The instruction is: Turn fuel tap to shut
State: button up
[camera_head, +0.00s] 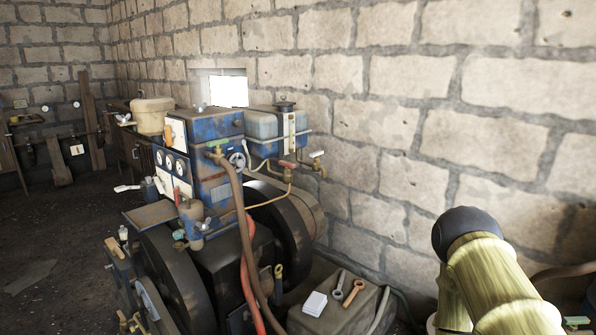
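A blue-framed tank (275,130) with a dark cap is mounted at the back right of the blue engine (205,165). Below it, a small tap with a red lever (287,164) sits on a thin brass-coloured pipe. To its right is a brass tap with a pale lever (317,155), near the wall. Both are small in view; I cannot tell which is the fuel tap, or its exact lever position. My arm shows at the lower right as yellow-green links with a dark joint, apart from the taps. My gripper is not in view.
A block (340,305) in front of the wall carries a white card (315,303) and two wrench-like tools (346,290). Large dark wheels (175,280), a brown hose (243,220) and a red hose (247,285) are at the engine. A stone wall (420,100) stands close behind.

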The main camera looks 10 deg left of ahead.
aim_at(287, 164)
jog(key=u, duration=0.15)
jog(key=i, duration=1)
jog(key=u, duration=0.15)
jog(key=k, duration=0.5)
jog(key=z, duration=1.35)
jog(key=i, duration=0.8)
jog(key=u, duration=1.45)
